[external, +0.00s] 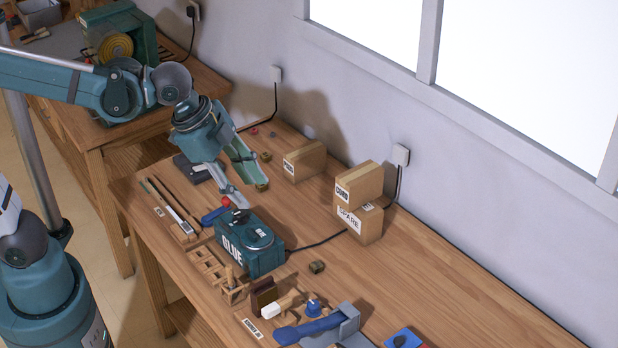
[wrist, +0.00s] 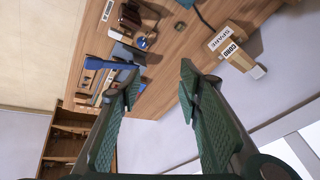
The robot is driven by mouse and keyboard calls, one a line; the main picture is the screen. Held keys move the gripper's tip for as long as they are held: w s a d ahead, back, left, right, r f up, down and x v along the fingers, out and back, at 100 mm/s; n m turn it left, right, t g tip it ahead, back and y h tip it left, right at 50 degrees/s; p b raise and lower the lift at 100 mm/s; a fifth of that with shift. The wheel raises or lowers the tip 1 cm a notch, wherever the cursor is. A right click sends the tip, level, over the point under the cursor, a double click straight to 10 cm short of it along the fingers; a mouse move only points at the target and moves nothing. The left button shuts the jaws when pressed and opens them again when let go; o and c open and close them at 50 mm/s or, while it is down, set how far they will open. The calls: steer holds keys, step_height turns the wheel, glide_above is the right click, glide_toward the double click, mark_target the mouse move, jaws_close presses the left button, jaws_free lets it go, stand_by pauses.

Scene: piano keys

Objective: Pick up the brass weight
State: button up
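I cannot surely tell which small thing is the brass weight. A small dark brass-brown block (external: 317,267) stands on the bench right of the glue pot, and it seems to show in the wrist view (wrist: 181,27). Another small brownish piece (external: 262,187) shows by the tip of one of my fingers; whether they touch is unclear. My gripper (external: 253,194) hangs over the far left part of the bench, behind the glue pot. In the wrist view its two green fingers (wrist: 160,88) are spread wide with nothing held between them.
The green glue pot (external: 250,245) stands close in front of my gripper, with a red knob (external: 227,201) behind it. Cardboard boxes (external: 358,187) stand along the wall, one pair stacked. A blue-handled tool (external: 305,329) lies at the front.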

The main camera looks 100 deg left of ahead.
steer(key=w+a+f+m+g, duration=0.1)
steer(key=w+a+f, duration=0.15)
steer(key=a, duration=0.65)
steer(key=w+a+f+m+g, duration=0.1)
steer(key=w+a, duration=0.2)
steer(key=a, duration=0.6)
steer(key=m+g+h, duration=0.1)
steer(key=m+g, duration=0.2)
steer(key=m, duration=0.2)
glide_toward(266, 154)
steer(key=shift+w+d+f, duration=0.1)
steer(key=shift+d+f, duration=0.1)
steer(key=shift+f, duration=0.05)
steer(key=shift+a+f, duration=0.2)
steer(key=shift+f, duration=1.3)
steer(key=shift+f, duration=0.1)
